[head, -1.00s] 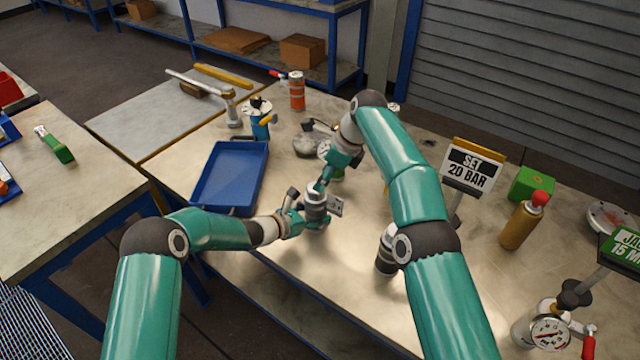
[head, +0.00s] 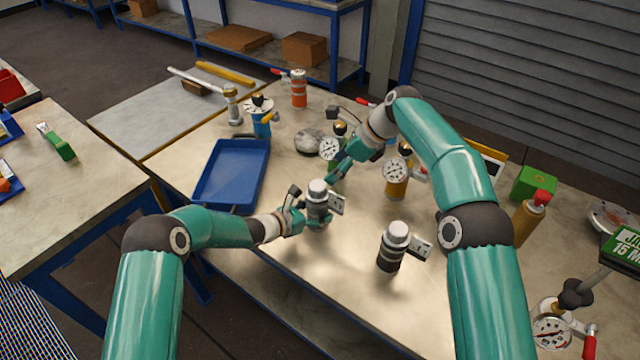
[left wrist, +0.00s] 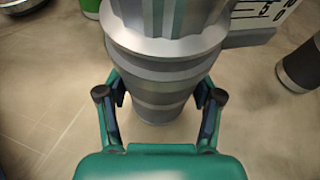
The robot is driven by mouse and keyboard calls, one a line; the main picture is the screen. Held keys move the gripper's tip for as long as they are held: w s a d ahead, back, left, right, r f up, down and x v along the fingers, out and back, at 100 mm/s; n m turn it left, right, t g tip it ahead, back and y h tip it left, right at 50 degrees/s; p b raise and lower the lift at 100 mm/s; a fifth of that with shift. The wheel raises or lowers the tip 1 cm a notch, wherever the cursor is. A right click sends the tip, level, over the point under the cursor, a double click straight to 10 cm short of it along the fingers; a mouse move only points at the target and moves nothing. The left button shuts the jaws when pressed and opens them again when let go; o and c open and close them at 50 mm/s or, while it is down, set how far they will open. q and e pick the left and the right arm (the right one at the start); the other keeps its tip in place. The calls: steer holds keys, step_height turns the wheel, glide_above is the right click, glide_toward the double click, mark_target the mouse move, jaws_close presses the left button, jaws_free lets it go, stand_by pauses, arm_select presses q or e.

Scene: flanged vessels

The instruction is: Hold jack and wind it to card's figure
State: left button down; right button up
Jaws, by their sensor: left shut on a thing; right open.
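A grey jack (head: 318,207) with a ribbed top cap and a pale scale plate stands upright on the bench. My left gripper (head: 303,214) is shut around its body from the left. In the left wrist view the jack (left wrist: 165,75) sits between both fingers, with part of the scale plate at upper right. My right gripper (head: 334,176) is open and empty, just behind and above the jack's cap, apart from it. A green card (head: 622,248) reading "JA…" and "15 M…" is cut off by the right edge.
A second jack (head: 392,250), dark-banded, stands to the right. A blue tray (head: 232,172) lies to the left. A green box (head: 534,183) is at right. The front bench strip is clear.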

mark_target(320, 185)
steer(key=a+f, duration=0.1)
steer(key=f, duration=0.1)
steer(key=a+f+t+y, duration=0.1)
steer(key=a+f, duration=0.1)
steer(key=f, duration=0.1)
steer(key=w+a+f+y, duration=0.1)
steer(key=f, duration=0.1)
steer(key=shift+a+f+m, duration=0.2)
steer(key=shift+f+m, duration=0.1)
steer(key=shift+f, duration=0.1)
stand_by(0.5)
steer(key=c, duration=1.2)
steer(key=shift+w+n+g, duration=0.15)
steer(key=shift+n+g, duration=0.15)
steer(key=shift+n, duration=0.4)
steer(key=shift+d, duration=0.1)
steer(key=o, duration=1.2)
